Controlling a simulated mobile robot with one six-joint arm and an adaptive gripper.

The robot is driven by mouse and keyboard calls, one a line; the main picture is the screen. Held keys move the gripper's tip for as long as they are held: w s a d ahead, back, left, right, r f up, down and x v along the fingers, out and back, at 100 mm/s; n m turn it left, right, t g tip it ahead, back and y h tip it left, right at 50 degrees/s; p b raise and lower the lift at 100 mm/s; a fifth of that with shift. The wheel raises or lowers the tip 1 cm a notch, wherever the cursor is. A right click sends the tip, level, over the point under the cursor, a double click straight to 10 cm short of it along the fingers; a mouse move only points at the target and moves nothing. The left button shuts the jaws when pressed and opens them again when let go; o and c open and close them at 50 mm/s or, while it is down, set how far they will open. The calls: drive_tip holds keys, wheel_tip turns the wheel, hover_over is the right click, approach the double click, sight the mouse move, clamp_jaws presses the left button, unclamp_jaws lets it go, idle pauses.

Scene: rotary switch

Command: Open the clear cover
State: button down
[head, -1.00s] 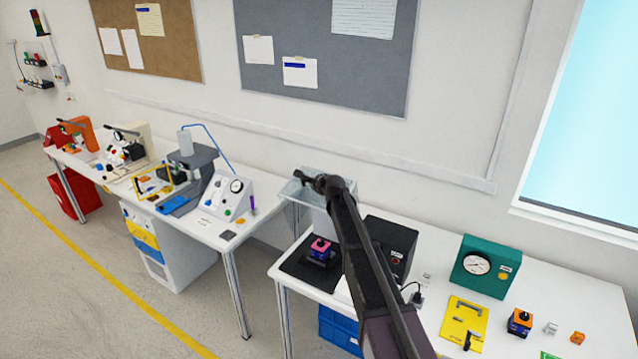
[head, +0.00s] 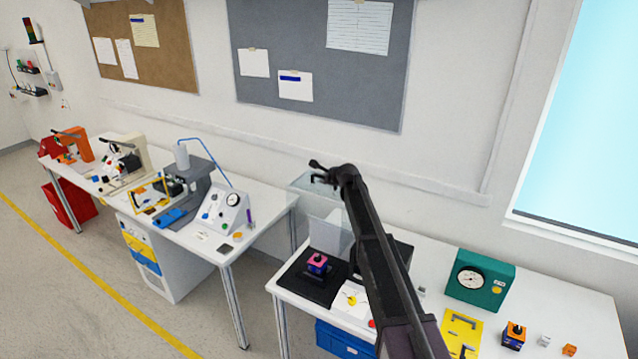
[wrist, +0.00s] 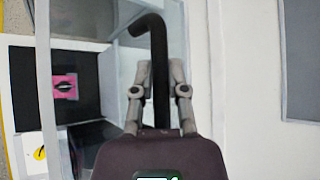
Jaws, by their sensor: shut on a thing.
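The clear cover (head: 304,182) is raised and tilted above the black mat, at the back of the right table. In the wrist view its clear edge (wrist: 45,75) runs down the left side. My gripper (head: 322,172) is at the cover's raised edge. In the wrist view my gripper (wrist: 158,75) is shut on the cover's black bent handle (wrist: 155,45). A pink and purple block with a dark knob (head: 317,263) sits on the black mat below, and it also shows in the wrist view (wrist: 65,88). My arm hides part of the cover's right side.
A black box (head: 402,256) stands behind my arm. A white plate with a yellow part (head: 350,300) lies beside the mat. A green gauge box (head: 480,278) and a yellow plate (head: 460,330) stand to the right. The wall is close behind.

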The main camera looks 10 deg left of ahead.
drive_tip(key=shift+w+d+r, duration=0.15)
drive_tip(key=shift+w, duration=0.3)
drive_tip(key=shift+w+d+r, duration=0.1)
drive_tip(key=shift+w+d, duration=0.05)
drive_tip(key=shift+w, duration=0.25)
drive_tip(key=c, duration=0.6)
unclamp_jaws()
drive_tip(key=shift+a+r, duration=0.1)
drive_tip(key=shift+c, duration=0.2)
drive_tip(key=shift+r+p, duration=0.3)
drive_tip(key=shift+p, duration=0.15)
drive_tip(key=shift+r+p, duration=0.75)
drive_tip(key=shift+s+f, duration=0.1)
drive_tip(key=shift+f, duration=0.05)
